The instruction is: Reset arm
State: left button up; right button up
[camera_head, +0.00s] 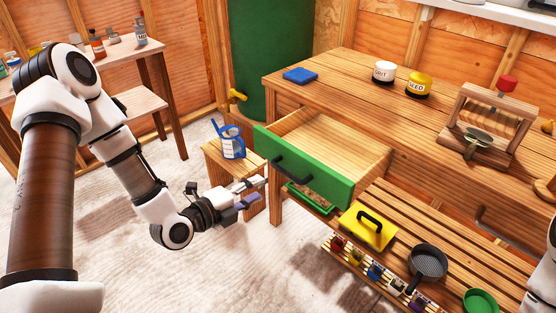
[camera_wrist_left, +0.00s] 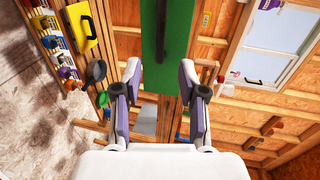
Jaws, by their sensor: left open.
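My left arm comes in from the left in the head view, and its gripper (camera_head: 241,192) is open and empty just left of the open drawer. The drawer (camera_head: 300,165) has a green front with a dark handle (camera_head: 291,168) and is pulled out of the wooden workbench (camera_head: 345,90). In the left wrist view the open fingers (camera_wrist_left: 160,84) frame the green drawer front (camera_wrist_left: 178,45), with nothing between them. Only a piece of my right arm shows at the right edge of the head view; its gripper is out of frame.
A stool (camera_head: 225,158) with a blue-and-white can (camera_head: 232,142) stands behind the gripper. White (camera_head: 383,72) and yellow (camera_head: 418,86) jars stand on the workbench. Floor left of the gripper is clear.

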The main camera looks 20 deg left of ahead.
pick_arm(q)
jog(key=s+d+f+n+g+y+p, duration=0.1)
jog(key=s+d+f+g+p, duration=0.35)
jog(key=s, duration=0.25)
jog(key=s+d+f+n+g+p, duration=0.2)
jog(key=s+d+f+g+p, duration=0.15)
jog(key=s+f+p, duration=0.2)
jog(key=s+a+f+n+g+y, duration=0.2)
jog(key=s+n, duration=0.4)
jog(key=n, duration=0.3)
jog(key=s+a+f+n+g+y, duration=0.2)
jog(key=s+n+g, duration=0.2)
jog(key=n, duration=0.6)
jog(key=shift+s+a+f+g, duration=0.2)
jog(key=shift+s+a+g, duration=0.15)
jog(key=shift+s, duration=0.7)
